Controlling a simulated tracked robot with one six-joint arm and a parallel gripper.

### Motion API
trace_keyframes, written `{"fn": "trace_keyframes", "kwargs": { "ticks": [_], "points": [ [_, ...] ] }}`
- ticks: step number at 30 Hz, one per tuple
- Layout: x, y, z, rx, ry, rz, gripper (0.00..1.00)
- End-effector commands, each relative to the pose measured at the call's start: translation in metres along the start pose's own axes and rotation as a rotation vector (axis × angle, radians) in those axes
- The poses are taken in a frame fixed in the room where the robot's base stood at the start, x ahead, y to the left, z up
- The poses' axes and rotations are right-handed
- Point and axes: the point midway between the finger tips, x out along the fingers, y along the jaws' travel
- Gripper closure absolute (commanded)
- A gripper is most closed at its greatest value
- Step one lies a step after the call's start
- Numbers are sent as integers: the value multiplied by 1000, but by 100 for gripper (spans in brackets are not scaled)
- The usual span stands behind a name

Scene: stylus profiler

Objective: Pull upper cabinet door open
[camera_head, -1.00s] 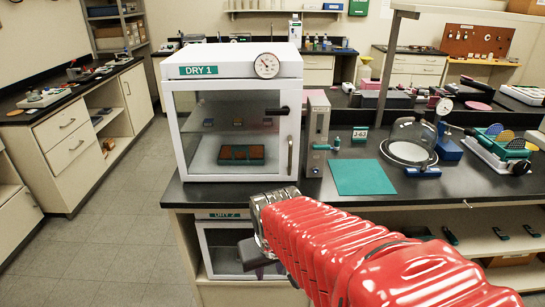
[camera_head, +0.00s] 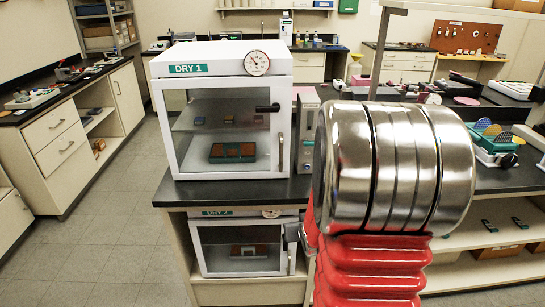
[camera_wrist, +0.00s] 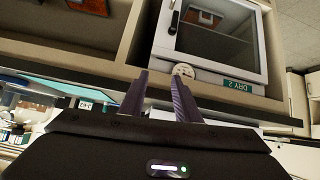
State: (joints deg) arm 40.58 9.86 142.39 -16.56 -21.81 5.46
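The upper cabinet (camera_head: 222,65), white and labelled DRY 1, stands on the black bench top. Its glass door (camera_head: 200,150) looks shut. That view is upside down and shows the lower cabinet (camera_wrist: 262,100), labelled DRY 2, beyond the fingers. In the head view my steel wrist link hides most or all of the gripper, right of the cabinets.
The lower cabinet (camera_head: 203,222) stands under the bench top, its door apparently shut. A slim grey unit (camera_head: 305,130) stands close right of the upper cabinet. Floor (camera_head: 110,215) is clear on the left. My arm hides much of the bench at right.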

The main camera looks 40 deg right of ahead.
Motion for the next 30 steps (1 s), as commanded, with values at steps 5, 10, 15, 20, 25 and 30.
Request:
{"fn": "trace_keyframes", "kwargs": {
  "ticks": [5,10,15,20,25,30],
  "points": [
    [11,6,-24,9,156,-18,70],
    [9,0,-58,7,330,-54,70],
    [-12,-10,-103,5,529,-98,70],
    [-33,-17,-133,8,672,-131,70],
    [-41,-19,-143,13,723,-143,70],
    [-41,-20,-143,15,722,-145,70]
  ]
}}
